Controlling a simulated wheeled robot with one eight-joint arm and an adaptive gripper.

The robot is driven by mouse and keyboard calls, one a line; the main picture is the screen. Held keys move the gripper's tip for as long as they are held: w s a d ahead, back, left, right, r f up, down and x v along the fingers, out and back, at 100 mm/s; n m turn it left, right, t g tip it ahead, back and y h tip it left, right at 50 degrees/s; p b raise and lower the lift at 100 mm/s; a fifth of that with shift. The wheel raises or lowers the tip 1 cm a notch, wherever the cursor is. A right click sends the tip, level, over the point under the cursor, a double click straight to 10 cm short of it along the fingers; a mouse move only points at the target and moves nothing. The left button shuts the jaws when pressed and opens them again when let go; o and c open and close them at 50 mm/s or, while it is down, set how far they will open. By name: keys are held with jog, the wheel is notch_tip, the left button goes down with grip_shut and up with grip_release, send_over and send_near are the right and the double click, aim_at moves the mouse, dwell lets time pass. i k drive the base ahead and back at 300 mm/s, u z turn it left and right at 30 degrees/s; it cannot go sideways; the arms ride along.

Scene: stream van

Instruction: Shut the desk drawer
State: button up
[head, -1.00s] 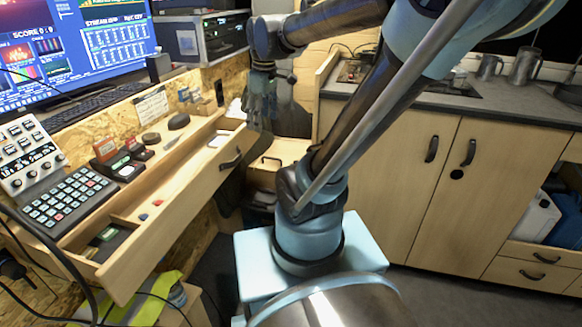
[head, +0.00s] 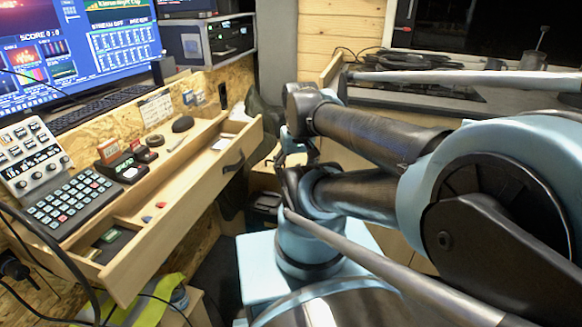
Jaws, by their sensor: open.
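The desk drawer (head: 190,205) is a long, light wood drawer, pulled out from under the desk on the left. Its front carries a dark handle (head: 233,161). Small things lie inside it, among them a dark item near its front end and small red and blue pieces. My gripper (head: 296,160) is open and empty, to the right of the drawer's far end and apart from its front. My own arm links hide part of the gripper.
On the desk are a keypad (head: 68,204), a control panel (head: 34,158) and a monitor (head: 75,50). Cables hang over the drawer's near end. A yellow vest (head: 160,300) lies below the drawer. My folded arm covers much of the right side.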

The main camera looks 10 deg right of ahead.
aim_at(189, 184)
jog(key=u, duration=0.55)
jog(key=k, duration=1.6)
jog(key=z, duration=0.3)
jog(key=i, duration=1)
